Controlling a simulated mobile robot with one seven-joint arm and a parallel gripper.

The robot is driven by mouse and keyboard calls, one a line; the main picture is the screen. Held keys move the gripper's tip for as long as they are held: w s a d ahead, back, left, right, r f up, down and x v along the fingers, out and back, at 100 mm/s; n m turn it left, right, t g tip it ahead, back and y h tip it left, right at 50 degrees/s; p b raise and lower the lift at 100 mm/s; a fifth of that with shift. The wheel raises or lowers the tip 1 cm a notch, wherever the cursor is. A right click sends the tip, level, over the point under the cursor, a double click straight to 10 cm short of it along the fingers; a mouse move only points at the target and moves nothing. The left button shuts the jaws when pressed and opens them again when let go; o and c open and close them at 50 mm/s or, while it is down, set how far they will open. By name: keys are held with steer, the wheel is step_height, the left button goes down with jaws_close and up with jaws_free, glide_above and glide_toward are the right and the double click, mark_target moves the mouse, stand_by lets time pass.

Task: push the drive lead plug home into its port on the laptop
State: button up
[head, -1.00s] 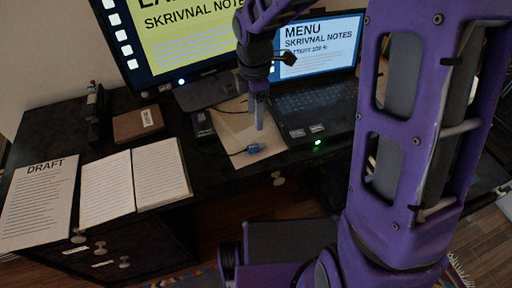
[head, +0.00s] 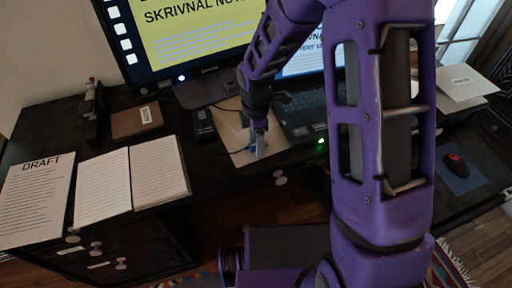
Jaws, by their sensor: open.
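The laptop (head: 300,108) stands open on the dark desk, its screen and keyboard largely covered by my arm. A small green light shows at its front edge. The drive (head: 202,125) is a black box lying left of the laptop, and its dark lead runs right across a tan sheet. The blue plug (head: 251,149) is on the tan sheet, left of the laptop and apart from it. My gripper (head: 259,151) is open and points down right at the plug, partly hiding it. The port itself cannot be made out.
A monitor (head: 200,35) stands behind on the desk. An open notebook (head: 131,183), a draft sheet (head: 36,198) and a brown box (head: 136,120) lie to the left. A mouse on a blue mat (head: 466,178) and pale papers (head: 462,86) are at the right.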

jaws_close()
stand_by(0.3)
